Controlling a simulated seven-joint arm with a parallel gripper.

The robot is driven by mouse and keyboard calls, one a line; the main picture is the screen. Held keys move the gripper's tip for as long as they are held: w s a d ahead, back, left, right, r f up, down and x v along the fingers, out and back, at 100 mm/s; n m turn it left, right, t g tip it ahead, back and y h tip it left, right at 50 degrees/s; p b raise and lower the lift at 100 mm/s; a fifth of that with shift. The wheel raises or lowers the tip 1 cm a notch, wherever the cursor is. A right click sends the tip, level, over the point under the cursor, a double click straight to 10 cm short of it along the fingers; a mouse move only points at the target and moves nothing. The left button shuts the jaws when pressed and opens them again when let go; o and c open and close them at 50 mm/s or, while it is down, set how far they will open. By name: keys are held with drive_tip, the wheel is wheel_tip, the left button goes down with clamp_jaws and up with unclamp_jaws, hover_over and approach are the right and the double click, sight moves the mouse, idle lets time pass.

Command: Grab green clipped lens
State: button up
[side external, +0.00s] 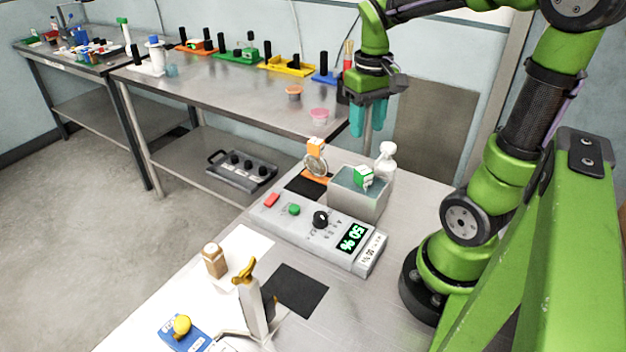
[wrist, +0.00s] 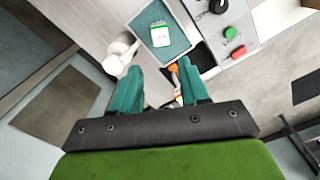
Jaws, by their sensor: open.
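A green clip with a white face (side external: 363,177) sits in the grey liquid-filled tank (side external: 345,205), its top above the rim. It also shows in the wrist view (wrist: 161,34), inside the tank (wrist: 183,47). Any lens below it is hard to make out. My gripper (side external: 368,134) has teal fingers pointing down and is high above the bench, behind the tank in the side view. In the wrist view my gripper (wrist: 158,76) is open and empty, with the tank beyond its fingertips.
An orange-clipped round lens (side external: 316,162) stands beside the tank. A white bottle (side external: 386,160) is close behind it. The control box (side external: 320,228) with a "50 %" display lies in front.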

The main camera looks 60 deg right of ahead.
sight(362, 168)
wheel_tip(362, 168, down, 14)
drive_tip(key=shift+a+f, duration=0.1)
drive_tip(key=shift+f, duration=0.1)
idle(0.4)
drive_tip(key=shift+c, duration=0.4)
